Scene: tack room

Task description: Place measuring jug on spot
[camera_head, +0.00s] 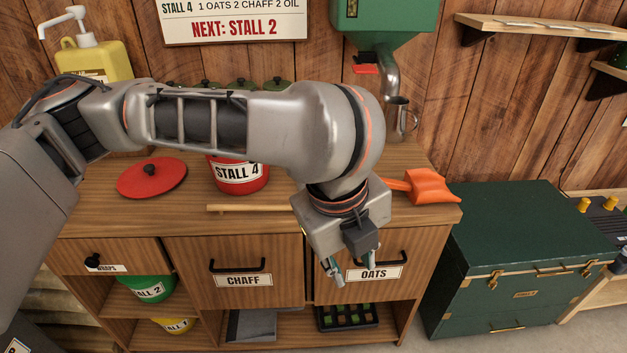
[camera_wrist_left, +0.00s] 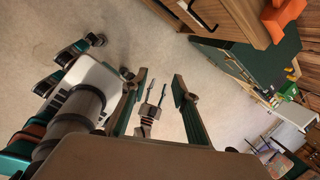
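The measuring jug (camera_head: 397,120) is a metal cup with a handle on its right. It stands upright at the back right of the cabinet top, just below the metal spout of the green dispenser (camera_head: 385,28). My left gripper (camera_head: 350,270) hangs low in front of the oats drawer, apart from the jug. In the left wrist view my left gripper (camera_wrist_left: 160,95) is open, with nothing between its fingers. My right gripper (camera_wrist_left: 146,88) appears small beyond them, its fingers apart and empty. I cannot make out a marked spot; my left arm hides part of the cabinet top.
The cabinet top (camera_head: 260,230) bears a red lid (camera_head: 152,177), a red Stall 4 bucket (camera_head: 240,175), a wooden stick (camera_head: 250,208) and an orange scoop (camera_head: 430,186). A dark green trunk (camera_head: 520,240) stands to the right.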

